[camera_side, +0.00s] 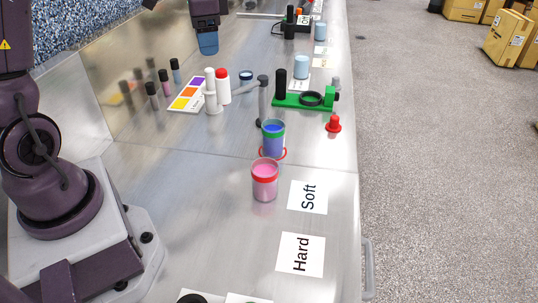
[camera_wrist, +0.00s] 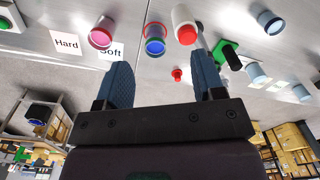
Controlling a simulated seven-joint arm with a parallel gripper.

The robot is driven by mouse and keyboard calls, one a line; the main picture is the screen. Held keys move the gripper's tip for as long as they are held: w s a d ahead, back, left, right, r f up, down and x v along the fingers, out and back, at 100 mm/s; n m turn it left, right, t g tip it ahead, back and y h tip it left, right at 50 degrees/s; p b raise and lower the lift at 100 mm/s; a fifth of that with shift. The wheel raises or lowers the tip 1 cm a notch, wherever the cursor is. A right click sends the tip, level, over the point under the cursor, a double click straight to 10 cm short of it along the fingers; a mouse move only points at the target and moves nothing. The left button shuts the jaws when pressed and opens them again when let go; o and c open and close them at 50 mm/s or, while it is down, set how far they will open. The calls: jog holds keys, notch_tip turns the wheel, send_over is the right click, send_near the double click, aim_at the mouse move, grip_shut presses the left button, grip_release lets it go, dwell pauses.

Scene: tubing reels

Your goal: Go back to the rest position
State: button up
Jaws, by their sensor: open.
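My gripper (camera_side: 208,45) shows at the top of the side view, raised above the steel bench at its far part, with blue fingers pointing down. In the wrist view my gripper (camera_wrist: 160,78) has its two blue fingers apart, with nothing between them. The gripper is apart from every object on the bench. Part of my arm is cut off by the top edge of the side view.
On the steel bench (camera_side: 200,235) stand a pink cup (camera_side: 265,182), a blue cup (camera_side: 273,142), a white-and-red cylinder (camera_side: 222,88) and a green fixture (camera_side: 303,101). "Soft" (camera_side: 308,197) and "Hard" (camera_side: 300,255) cards lie nearer. Boxes (camera_side: 511,39) stand on the floor.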

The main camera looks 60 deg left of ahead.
jog(key=s+d+r+n+t, duration=0.1)
jog(key=s+d+r+t, duration=0.1)
jog(key=s+d, duration=0.5)
jog(key=s+d+r+n+t, duration=0.2)
jog(key=s+d+r+t, duration=0.1)
jog(key=s+d, duration=0.5)
jog(key=shift+s+d+r+n, duration=0.2)
jog(key=shift+d+r+n, duration=0.15)
jog(key=shift+r, duration=0.15)
